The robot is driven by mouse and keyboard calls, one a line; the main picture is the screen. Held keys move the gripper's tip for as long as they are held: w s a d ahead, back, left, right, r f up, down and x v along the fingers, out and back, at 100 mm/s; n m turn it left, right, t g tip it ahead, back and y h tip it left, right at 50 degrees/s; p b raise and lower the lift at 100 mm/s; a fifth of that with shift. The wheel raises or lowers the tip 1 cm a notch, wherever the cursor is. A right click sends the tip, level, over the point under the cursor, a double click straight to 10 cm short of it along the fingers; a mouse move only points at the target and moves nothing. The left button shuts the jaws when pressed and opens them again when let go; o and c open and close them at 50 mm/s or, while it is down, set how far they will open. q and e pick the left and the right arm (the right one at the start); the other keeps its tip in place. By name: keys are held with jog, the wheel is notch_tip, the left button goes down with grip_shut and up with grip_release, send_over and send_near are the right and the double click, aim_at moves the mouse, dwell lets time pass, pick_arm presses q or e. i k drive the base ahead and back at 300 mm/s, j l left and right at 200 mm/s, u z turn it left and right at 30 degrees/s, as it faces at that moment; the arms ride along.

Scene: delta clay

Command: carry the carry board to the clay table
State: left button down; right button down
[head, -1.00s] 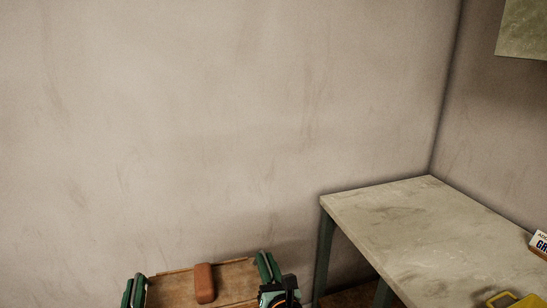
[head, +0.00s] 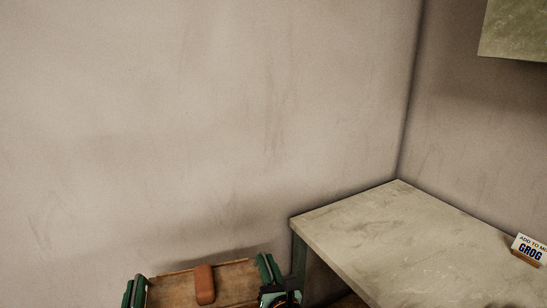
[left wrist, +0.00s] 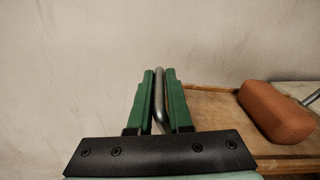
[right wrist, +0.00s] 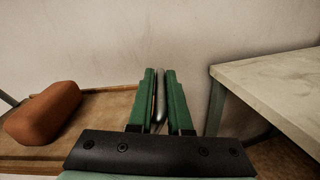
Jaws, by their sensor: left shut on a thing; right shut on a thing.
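The carry board (head: 235,282) is a wooden tray with a low rim and metal handles, at the bottom of the head view. A reddish-brown clay block (head: 205,284) lies on it. My left gripper (head: 135,290) is shut on the left metal handle, which shows between its fingers in the left wrist view (left wrist: 158,95). My right gripper (head: 267,270) is shut on the right handle, seen in the right wrist view (right wrist: 160,95). A pale stone-topped table (head: 400,240), which may be the clay table, stands to the right, apart from the board. The board's near edge is cut off.
A sign reading GROG (head: 529,250) stands on the table's right side. A plain wall (head: 180,120) is behind the board and table. A greenish panel (head: 515,30) hangs at upper right. The visible left part of the tabletop is clear.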

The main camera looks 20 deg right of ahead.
aim_at(397, 262)
jog(key=i+z, duration=0.2)
jog(key=z, duration=0.25)
jog(key=i+j+z, duration=0.15)
jog(key=z, duration=0.25)
jog(key=i+j+z, duration=0.2)
jog(key=z, duration=0.25)
jog(key=i+j+z, duration=0.15)
jog(key=z, duration=0.25)
jog(key=i+j+z, duration=0.25)
jog(key=z, duration=0.15)
